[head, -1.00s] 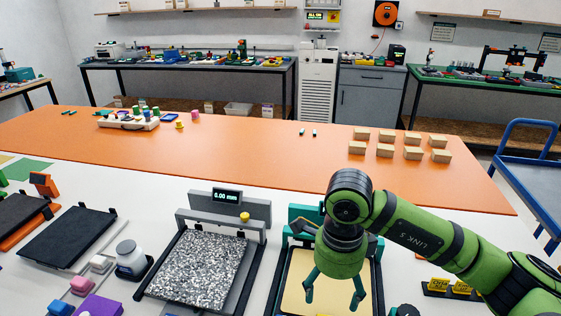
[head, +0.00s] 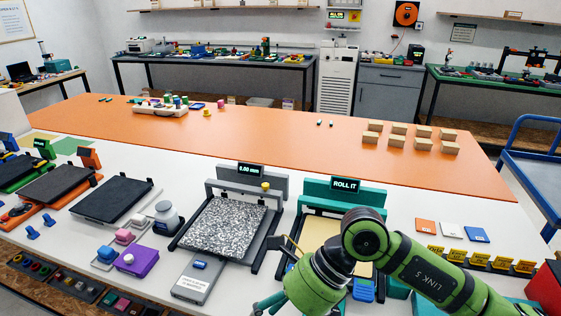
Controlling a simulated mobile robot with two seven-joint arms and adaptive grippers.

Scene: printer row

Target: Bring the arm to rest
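My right arm, green with dark joints, comes in from the lower right. Its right gripper (head: 268,304) hangs at the bottom edge of the head view, left of the elbow and in front of the teal printer. Its teal fingers point down and left and are partly cut off, so their opening is unclear. I see nothing held in the visible part. My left gripper is not in view.
The teal printer (head: 310,217) with a "ROLL IT" display stands behind my arm, partly hidden. A grey printer (head: 278,185) with a speckled plate stands left of it. Yellow signs (head: 478,259) stand right.

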